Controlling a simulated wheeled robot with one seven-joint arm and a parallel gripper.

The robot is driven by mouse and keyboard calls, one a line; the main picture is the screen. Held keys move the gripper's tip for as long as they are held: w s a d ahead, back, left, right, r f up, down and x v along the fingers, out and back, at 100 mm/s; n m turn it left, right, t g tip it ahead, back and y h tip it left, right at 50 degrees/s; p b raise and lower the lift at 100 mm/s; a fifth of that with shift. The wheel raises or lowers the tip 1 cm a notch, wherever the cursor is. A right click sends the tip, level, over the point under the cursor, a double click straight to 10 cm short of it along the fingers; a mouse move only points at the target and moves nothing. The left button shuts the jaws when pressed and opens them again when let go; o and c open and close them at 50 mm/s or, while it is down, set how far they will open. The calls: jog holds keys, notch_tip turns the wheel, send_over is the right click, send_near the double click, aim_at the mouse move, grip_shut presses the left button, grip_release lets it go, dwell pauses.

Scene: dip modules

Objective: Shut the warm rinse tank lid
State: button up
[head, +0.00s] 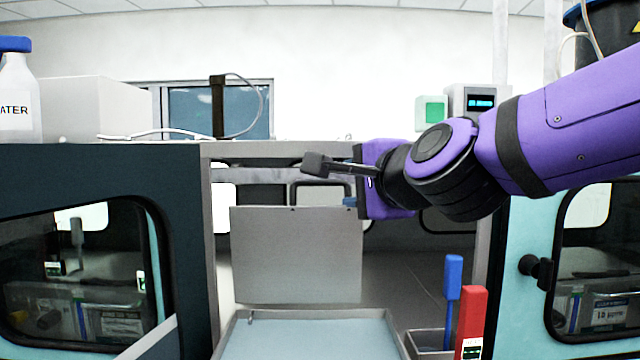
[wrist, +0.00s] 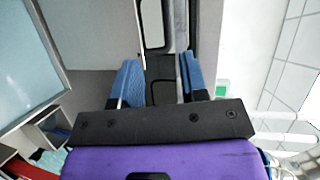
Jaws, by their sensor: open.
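The warm rinse tank lid (head: 296,255) is a plain grey panel. It stands raised, close to upright, at the back edge of the tank. The tank (head: 310,340) below it is open and shows a pale blue surface; that surface also appears at the left of the wrist view (wrist: 22,55). My gripper (head: 318,165) is above the lid's top edge and apart from it in the head view. In the wrist view its two blue fingers (wrist: 158,80) are spread with nothing between them. A grey panel left of the fingers is probably the lid.
A blue-handled item (head: 453,285) and a red item (head: 470,320) stand right of the tank, by a small grey bin (head: 428,340). The enclosure's grey frame (head: 208,250) borders the opening at left. A dark-handled teal door (head: 525,290) stands at right.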

aim_at(318, 183)
jog(key=shift+m, duration=0.5)
jog(key=x, duration=1.1)
jog(key=shift+w+a+r, duration=0.15)
jog(key=shift+a+r, duration=0.1)
jog(key=shift+r, duration=0.1)
jog(key=shift+c, duration=0.2)
grip_shut()
